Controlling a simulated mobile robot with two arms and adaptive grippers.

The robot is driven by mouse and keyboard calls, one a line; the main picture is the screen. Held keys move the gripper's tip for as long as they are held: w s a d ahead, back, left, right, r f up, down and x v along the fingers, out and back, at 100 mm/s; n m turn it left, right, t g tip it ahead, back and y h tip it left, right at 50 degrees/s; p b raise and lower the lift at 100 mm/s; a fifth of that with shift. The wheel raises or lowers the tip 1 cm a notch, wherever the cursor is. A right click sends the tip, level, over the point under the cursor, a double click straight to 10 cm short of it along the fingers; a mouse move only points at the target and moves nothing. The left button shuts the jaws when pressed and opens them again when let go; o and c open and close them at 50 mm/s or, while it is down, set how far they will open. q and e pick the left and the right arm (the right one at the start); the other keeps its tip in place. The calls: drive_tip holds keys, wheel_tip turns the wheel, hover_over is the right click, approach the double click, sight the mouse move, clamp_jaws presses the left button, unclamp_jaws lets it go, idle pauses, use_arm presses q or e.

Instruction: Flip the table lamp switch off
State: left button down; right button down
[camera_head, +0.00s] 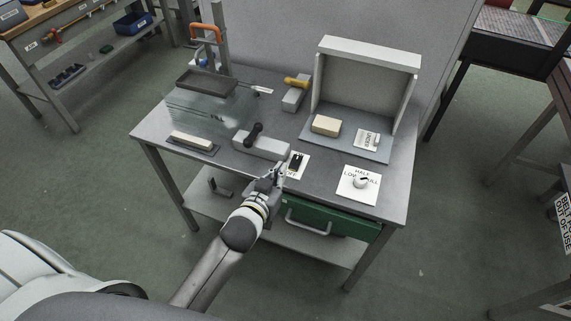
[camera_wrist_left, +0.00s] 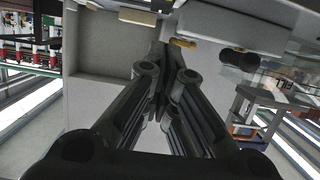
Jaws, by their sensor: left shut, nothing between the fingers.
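A small black switch (camera_head: 297,161) stands on a white lettered plate near the front edge of the grey workbench; part of the lettering is hidden by my gripper. My left gripper (camera_head: 279,170) is shut and empty, just left of and in front of the switch; I cannot tell whether it touches it. In the left wrist view its dark fingers (camera_wrist_left: 160,100) come together and hide what lies right at their tips. An open-fronted grey booth with a white hood (camera_head: 370,52) stands at the back right; I cannot tell whether it is the lamp. My right gripper is not in view.
A round knob (camera_head: 361,182) sits on a plate right of the switch. A grey block with a black handle (camera_head: 262,146) is close on the left. A pale brick (camera_head: 326,125) lies in the booth. A green drawer (camera_head: 330,219) hangs below the bench front.

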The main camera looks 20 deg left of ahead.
use_arm(q)
drive_tip(key=v, duration=0.3)
drive_tip(key=shift+s+f, duration=0.25)
drive_tip(key=shift+s, duration=0.05)
idle(0.3)
drive_tip(key=s+f+m+g, duration=0.1)
drive_tip(key=s+f+g, duration=0.35)
drive_tip(key=f, duration=0.95)
drive_tip(key=s+f+g, duration=0.2)
drive_tip(key=s+f, duration=0.5)
drive_tip(key=f, duration=0.8)
drive_tip(key=s+a+f+g, duration=0.1)
drive_tip(key=s+f+g, duration=0.1)
drive_tip(key=s+f, duration=0.3)
drive_tip(key=s+a+f+g, duration=0.2)
drive_tip(key=s+f, duration=0.4)
drive_tip(key=s, duration=0.8)
drive_tip(key=s+a+f+m+g, duration=0.1)
drive_tip(key=s+f+g, duration=0.2)
drive_tip(key=s+f, duration=0.3)
drive_tip(key=s, duration=0.3)
drive_tip(key=shift+s+a+f+y, duration=0.25)
drive_tip(key=shift+s+a+y, duration=0.05)
drive_tip(key=shift+s+a, duration=0.1)
drive_tip(key=shift+w, duration=0.1)
